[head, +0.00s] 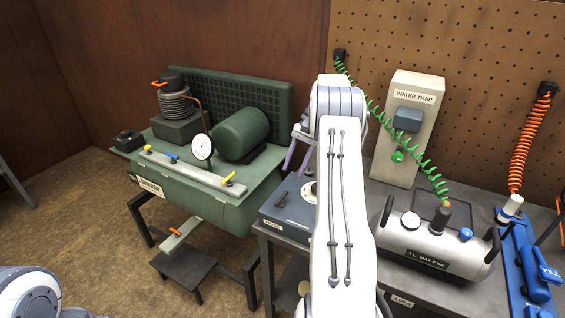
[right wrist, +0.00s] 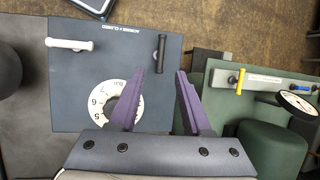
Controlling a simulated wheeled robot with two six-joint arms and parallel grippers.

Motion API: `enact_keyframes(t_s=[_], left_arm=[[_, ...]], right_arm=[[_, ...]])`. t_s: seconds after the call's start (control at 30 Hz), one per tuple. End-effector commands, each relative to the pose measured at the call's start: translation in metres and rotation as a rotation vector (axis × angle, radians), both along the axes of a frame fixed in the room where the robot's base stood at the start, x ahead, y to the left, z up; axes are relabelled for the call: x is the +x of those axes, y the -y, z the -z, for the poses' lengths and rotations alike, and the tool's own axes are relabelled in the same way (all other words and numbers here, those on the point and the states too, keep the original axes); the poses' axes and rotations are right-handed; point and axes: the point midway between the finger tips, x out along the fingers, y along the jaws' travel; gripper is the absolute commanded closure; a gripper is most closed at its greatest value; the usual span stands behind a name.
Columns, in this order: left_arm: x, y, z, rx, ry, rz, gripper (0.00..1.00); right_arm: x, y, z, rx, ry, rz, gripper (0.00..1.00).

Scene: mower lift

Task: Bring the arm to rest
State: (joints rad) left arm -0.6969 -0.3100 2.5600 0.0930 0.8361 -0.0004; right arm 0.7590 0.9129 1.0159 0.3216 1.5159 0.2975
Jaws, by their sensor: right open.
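My right arm (head: 335,190) rises through the middle of the head view and bends over at the top. My right gripper (head: 296,150) has purple fingers, partly hidden behind the arm, above the dark blue-grey box. In the right wrist view the two fingers (right wrist: 168,76) are apart with nothing between them. Below them lies the box top (right wrist: 75,100) with a numbered white dial (right wrist: 103,98), a white-handled lever (right wrist: 75,44) and a black-handled lever (right wrist: 160,52). Part of my left arm shows at the lower left of the head view; its gripper is out of view.
A green compressor (head: 190,190) with a gauge (head: 202,147) stands left of the box. On the bench at right are a silver tank (head: 435,250), a water trap post (head: 410,135) with a green coiled hose (head: 375,100), and a blue tool (head: 525,265). Open floor lies at left.

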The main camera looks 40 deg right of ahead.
Motion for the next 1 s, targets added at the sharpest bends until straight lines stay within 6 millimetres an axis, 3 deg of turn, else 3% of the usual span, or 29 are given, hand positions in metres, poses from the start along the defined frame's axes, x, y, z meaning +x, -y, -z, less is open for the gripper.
enact_keyframes(t_s=[0.27,0.37,0.47,0.57,0.67,0.8,0.9,1.0], left_arm=[[0.0,0.0,0.0,0.0,0.0,0.0,0.49],[0.0,0.0,0.0,0.0,0.0,0.0,0.49],[0.0,0.0,0.0,0.0,0.0,0.0,0.49],[0.0,0.0,0.0,0.0,0.0,0.0,0.49],[0.0,0.0,0.0,0.0,0.0,0.0,0.49],[0.0,0.0,0.0,0.0,0.0,0.0,0.49],[0.0,0.0,0.0,0.0,0.0,0.0,0.49],[0.0,0.0,0.0,0.0,0.0,0.0,0.49]], right_arm=[[0.001,-0.003,-0.001,-0.001,0.001,-0.006,0.52],[0.009,-0.024,-0.008,-0.014,0.007,-0.054,0.52],[0.022,-0.073,-0.023,-0.042,0.021,-0.167,0.52],[0.026,-0.144,-0.041,-0.082,0.046,-0.333,0.52],[0.015,-0.218,-0.056,-0.125,0.081,-0.517,0.52],[-0.029,-0.315,-0.071,-0.178,0.144,-0.794,0.52],[-0.079,-0.372,-0.076,-0.212,0.203,-1.006,0.52],[-0.138,-0.41,-0.074,-0.237,0.269,-1.218,0.52]])
